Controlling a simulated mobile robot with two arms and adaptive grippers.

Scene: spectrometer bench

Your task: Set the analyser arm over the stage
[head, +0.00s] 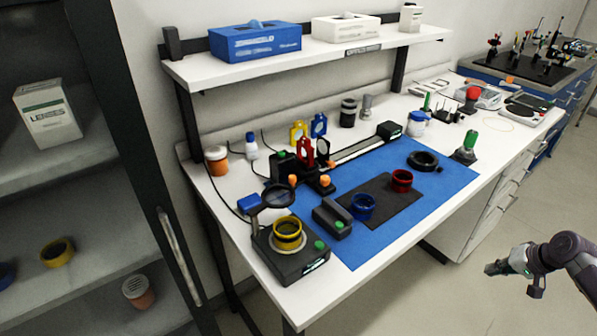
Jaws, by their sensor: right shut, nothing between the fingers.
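A black instrument box (284,262) stands at the front left corner of the bench, with a green button and a small lit display. A yellow-banded ring (288,232) sits on its round pale stage. A black arm with a dark round disc (278,196), which looks like the analyser arm, is raised at the box's back left. The disc appears behind the stage, not over it. My right gripper (492,269) is shut and empty at the lower right, above the floor and well away from the bench. My left gripper is out of view.
A blue mat (385,238) covers the bench middle. A dark pad (400,212) holds a blue ring (363,206) and a red ring (402,180). A small black unit (332,218) stands just right of the box. A cabinet door (150,150) is at left.

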